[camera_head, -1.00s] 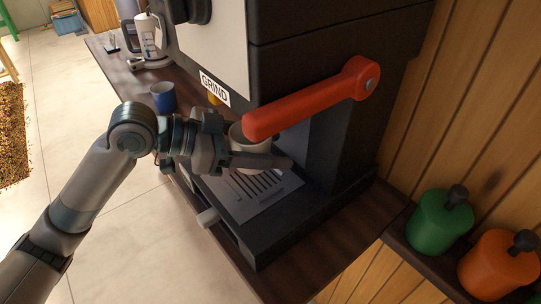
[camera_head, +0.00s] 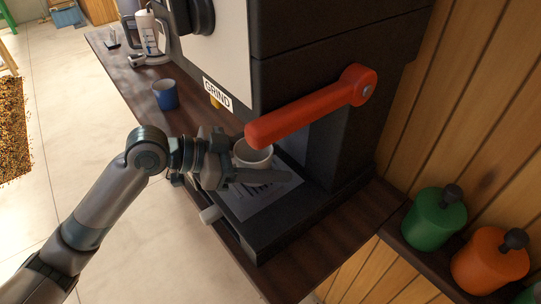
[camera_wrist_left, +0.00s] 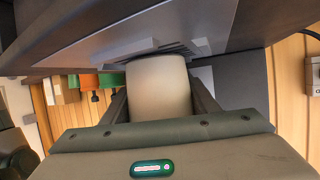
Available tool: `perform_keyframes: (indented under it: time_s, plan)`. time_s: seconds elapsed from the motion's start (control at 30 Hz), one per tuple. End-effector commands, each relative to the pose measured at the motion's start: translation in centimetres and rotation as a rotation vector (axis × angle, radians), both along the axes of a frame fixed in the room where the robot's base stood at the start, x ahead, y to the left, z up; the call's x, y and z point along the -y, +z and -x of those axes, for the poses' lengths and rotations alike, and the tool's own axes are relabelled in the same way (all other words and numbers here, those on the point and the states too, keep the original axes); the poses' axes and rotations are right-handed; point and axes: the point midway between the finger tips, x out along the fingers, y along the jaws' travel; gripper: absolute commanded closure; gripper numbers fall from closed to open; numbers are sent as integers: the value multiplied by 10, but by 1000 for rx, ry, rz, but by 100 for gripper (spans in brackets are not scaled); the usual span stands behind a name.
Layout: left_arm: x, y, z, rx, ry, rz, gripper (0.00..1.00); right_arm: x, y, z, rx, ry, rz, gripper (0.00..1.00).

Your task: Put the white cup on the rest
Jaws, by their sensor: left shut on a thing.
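The white cup (camera_head: 253,154) is upright between the fingers of my left gripper (camera_head: 262,172), under the red lever of the dark machine. The gripper is shut on the cup. The rest, a grey slotted plate (camera_head: 248,208), lies on the machine's base directly below. I cannot tell whether the cup's bottom touches it, since the fingers hide that edge. In the left wrist view the pale cup (camera_wrist_left: 160,90) fills the gap between the fingers, near the slotted plate. My right gripper is not in view.
The red lever (camera_head: 310,108) hangs close above the cup. The dark machine body (camera_head: 340,35) stands behind. A blue cup (camera_head: 165,95) and a white bottle-like vessel (camera_head: 147,35) stand on the counter to the left. Green (camera_head: 433,220) and orange (camera_head: 489,264) canisters stand at right.

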Motion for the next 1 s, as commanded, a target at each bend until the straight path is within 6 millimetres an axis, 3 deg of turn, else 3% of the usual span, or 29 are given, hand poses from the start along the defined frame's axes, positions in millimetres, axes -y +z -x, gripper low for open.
perform_keyframes:
  time_s: [0.43,0.47,0.5,0.53,1.0]
  plan:
    - [0,-5,0,0,1,0,71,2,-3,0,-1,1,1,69]
    - [0,-4,0,0,0,-1,39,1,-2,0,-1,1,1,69]
    - [0,-4,0,0,0,-1,29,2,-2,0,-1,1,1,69]
    - [0,-4,0,0,0,-1,27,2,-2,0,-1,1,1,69]
    - [-4,-1,0,0,1,0,27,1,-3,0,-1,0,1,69]
